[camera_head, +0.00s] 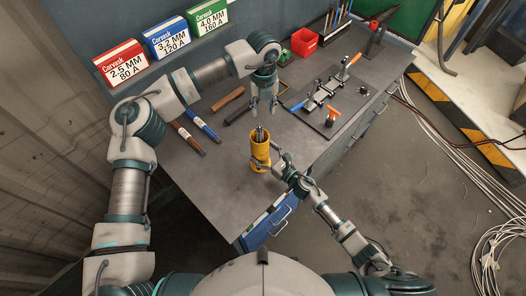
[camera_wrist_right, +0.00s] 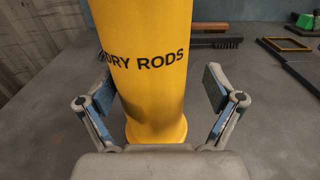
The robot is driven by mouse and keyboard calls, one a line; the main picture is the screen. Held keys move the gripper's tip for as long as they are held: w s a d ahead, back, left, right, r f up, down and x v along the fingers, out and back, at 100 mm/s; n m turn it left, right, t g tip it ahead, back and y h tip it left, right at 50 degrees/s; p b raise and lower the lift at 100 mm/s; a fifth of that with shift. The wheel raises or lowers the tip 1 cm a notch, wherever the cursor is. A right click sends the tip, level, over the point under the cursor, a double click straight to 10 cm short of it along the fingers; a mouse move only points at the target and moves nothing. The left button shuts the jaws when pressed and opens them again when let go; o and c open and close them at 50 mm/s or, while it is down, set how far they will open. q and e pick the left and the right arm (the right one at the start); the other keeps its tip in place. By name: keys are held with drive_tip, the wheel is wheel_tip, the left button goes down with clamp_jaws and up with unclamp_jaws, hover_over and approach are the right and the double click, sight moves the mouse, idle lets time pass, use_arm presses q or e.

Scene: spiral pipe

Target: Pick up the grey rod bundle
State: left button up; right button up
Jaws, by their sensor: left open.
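The grey rod bundle (camera_head: 260,135) stands upright in a yellow canister (camera_head: 260,153), with only its top ends showing above the rim. The canister is marked "DRY RODS" and fills the middle of the right wrist view (camera_wrist_right: 155,85). My left gripper (camera_head: 263,110) points down, open and empty, just above and behind the rod tops in the head view. My right gripper (camera_wrist_right: 160,95) is at the canister's lower side with one finger on each side of it. A gap shows between the right-hand finger and the canister; the left-hand finger is very close, and I cannot tell if it touches.
The grey workbench (camera_head: 215,175) holds a brush (camera_head: 239,112), two marker-like tools (camera_head: 198,132), a clamp fixture plate (camera_head: 325,97) and a red bin (camera_head: 304,42). Three labelled boxes (camera_head: 166,38) stand along the back. The bench is clear left of the canister.

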drive_tip(key=c, duration=0.4)
use_arm(q)
drive_tip(key=shift+a, duration=0.6)
use_arm(e)
drive_tip(key=shift+a, duration=0.5)
drive_tip(key=c, duration=0.8)
use_arm(q)
drive_tip(key=shift+a, duration=0.7)
use_arm(e)
drive_tip(key=shift+a, duration=0.6)
drive_tip(key=shift+c, duration=0.4)
